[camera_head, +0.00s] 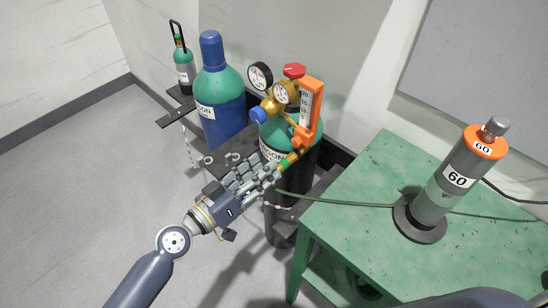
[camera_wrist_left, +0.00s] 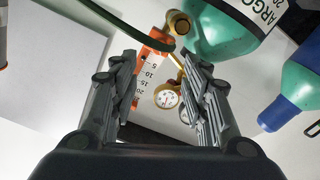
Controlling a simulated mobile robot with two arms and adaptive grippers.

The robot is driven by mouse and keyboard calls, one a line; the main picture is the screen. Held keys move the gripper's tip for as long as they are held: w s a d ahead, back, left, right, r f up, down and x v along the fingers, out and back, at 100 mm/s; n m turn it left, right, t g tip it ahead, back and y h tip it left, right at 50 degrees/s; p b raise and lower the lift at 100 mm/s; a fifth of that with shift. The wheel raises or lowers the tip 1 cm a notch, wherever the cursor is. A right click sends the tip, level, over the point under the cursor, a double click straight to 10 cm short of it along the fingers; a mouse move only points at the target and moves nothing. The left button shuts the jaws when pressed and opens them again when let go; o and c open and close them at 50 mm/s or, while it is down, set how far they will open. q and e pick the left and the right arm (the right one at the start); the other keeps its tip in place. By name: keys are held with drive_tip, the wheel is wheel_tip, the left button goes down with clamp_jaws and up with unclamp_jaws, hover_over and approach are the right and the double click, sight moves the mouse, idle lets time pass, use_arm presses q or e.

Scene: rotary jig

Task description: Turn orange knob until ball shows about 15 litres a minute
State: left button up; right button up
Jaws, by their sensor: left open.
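The orange flowmeter (camera_head: 311,103) stands on the regulator of the green and black argon cylinder (camera_head: 276,150), with a numbered scale up its face. An orange part at its foot (camera_head: 301,136) looks like the knob. The ball is too small to make out. My left gripper (camera_head: 266,171) is open and empty, below and left of the flowmeter, close to the brass hose fitting (camera_head: 289,162). In the left wrist view the flowmeter (camera_wrist_left: 151,62) shows between the open fingers (camera_wrist_left: 158,72), its orange foot partly behind the green hose (camera_wrist_left: 125,28). My right gripper is out of view.
The regulator carries two gauges (camera_head: 285,93), a blue knob (camera_head: 257,116) and a red handwheel (camera_head: 294,71) nearby. A blue and green cylinder (camera_head: 220,105) stands left. A green table (camera_head: 350,205) bears a grey post (camera_head: 452,180) marked 60. The hose crosses the table.

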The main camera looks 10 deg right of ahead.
use_arm(q)
drive_tip(key=shift+v, duration=0.8)
